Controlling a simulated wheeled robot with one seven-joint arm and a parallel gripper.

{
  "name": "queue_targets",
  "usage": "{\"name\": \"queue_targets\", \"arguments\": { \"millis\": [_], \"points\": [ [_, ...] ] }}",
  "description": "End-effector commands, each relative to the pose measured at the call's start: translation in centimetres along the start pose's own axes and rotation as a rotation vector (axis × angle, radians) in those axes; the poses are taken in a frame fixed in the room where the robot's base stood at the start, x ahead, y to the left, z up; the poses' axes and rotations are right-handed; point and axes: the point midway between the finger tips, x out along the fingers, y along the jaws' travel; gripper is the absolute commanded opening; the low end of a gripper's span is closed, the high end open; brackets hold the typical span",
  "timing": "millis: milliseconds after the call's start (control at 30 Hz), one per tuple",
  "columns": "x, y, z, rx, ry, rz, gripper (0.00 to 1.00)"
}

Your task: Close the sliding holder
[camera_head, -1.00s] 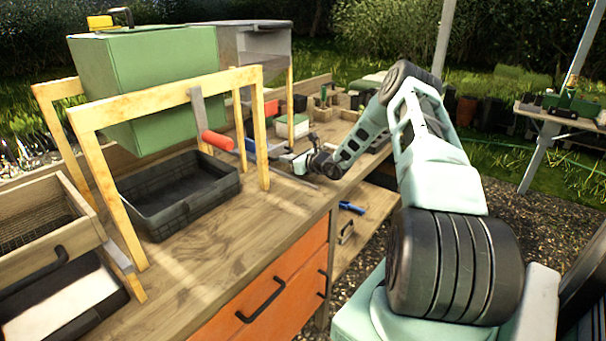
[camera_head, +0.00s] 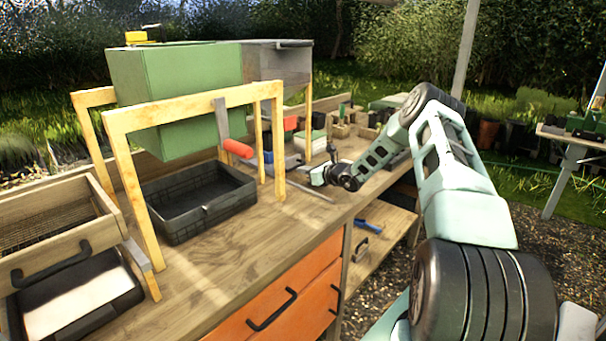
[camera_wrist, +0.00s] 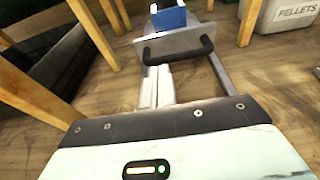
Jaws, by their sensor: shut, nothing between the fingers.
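The sliding holder shows in the wrist view as a grey metal plate (camera_wrist: 182,34) with a black bar handle (camera_wrist: 180,50) on its near side. A blue block (camera_wrist: 168,20) sits at its far end, and a grey rail (camera_wrist: 216,72) runs along its right side. My gripper (camera_wrist: 158,70) is shut and empty, its pale fingers pointing at the left part of the handle; whether they touch it I cannot tell. In the head view my gripper (camera_head: 314,176) is low over the bench, near grey metal parts (camera_head: 292,161) beside the wooden frame. The holder is small and partly hidden there.
Wooden frame legs (camera_head: 278,150) stand close to the left of my gripper. A black tray (camera_head: 205,203) lies under the green tank (camera_head: 178,85). A pellets box (camera_wrist: 275,22) stands at the back right. The bench front (camera_head: 235,270) is mostly clear.

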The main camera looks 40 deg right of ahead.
Motion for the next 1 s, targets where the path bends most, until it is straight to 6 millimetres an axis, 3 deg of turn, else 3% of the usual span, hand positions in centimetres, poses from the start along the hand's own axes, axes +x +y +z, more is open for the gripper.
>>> {"name": "queue_targets", "arguments": {
  "millis": [600,1000],
  "points": [
    [-9.2,-0.2,-0.3,0.0,0.006,0.0,0.0],
    [-10.3,-0.2,-0.3,0.0,0.007,0.001,0.0]
  ]
}}
